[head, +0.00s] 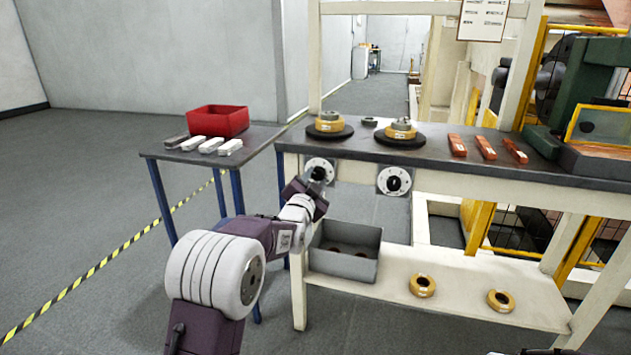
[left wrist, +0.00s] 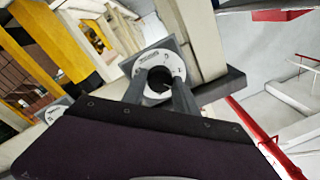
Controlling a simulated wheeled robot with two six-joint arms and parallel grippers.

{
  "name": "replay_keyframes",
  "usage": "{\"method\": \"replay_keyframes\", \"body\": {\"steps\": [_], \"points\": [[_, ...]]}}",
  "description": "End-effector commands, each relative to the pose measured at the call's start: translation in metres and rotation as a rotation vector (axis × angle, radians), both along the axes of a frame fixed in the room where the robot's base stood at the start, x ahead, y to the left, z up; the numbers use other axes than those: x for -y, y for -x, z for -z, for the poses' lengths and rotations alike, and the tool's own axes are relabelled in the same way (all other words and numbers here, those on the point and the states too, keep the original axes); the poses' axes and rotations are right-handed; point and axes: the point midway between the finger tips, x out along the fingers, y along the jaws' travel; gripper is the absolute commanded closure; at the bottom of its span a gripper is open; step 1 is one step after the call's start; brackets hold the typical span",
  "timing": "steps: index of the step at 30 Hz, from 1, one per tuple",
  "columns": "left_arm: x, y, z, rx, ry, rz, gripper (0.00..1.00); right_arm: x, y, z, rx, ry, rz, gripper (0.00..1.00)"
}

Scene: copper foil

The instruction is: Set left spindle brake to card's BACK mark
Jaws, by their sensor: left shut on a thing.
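The left spindle brake is a black knob on a white round dial (head: 313,164) on the bench front, below the left spindle (head: 330,126). My left gripper (head: 317,178) is at this dial and shut on the knob, covering much of it. In the left wrist view the dial (left wrist: 146,61) shows beyond the fingers, and the dark knob (left wrist: 159,80) sits between the fingertips. The dial's marks are too small to read. The right brake dial (head: 394,181) has a black knob. The card (head: 484,18) hangs at the top; its text is unreadable. My right gripper is out of view.
The bench top (head: 440,167) holds the right spindle (head: 400,130) and several copper-coloured bars. A grey bin (head: 345,266) and two yellow rolls are on the lower shelf. A side table at left bears a red bin (head: 218,121) and white blocks.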

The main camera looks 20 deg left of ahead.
Motion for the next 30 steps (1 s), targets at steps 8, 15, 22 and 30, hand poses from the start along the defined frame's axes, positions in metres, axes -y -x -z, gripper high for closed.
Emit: {"method": "replay_keyframes", "body": {"steps": [8,15,22,30], "points": [[-0.001,0.000,0.002,0.008,-0.259,0.000,1.00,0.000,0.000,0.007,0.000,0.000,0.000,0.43],[-0.002,0.000,0.002,0.016,-0.488,0.000,1.00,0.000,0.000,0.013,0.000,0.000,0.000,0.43],[-0.002,0.000,0.003,0.023,-0.706,0.001,1.00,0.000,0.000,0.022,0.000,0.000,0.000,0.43],[-0.003,0.000,0.003,0.031,-0.964,0.000,1.00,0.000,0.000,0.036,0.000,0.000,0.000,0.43]]}}
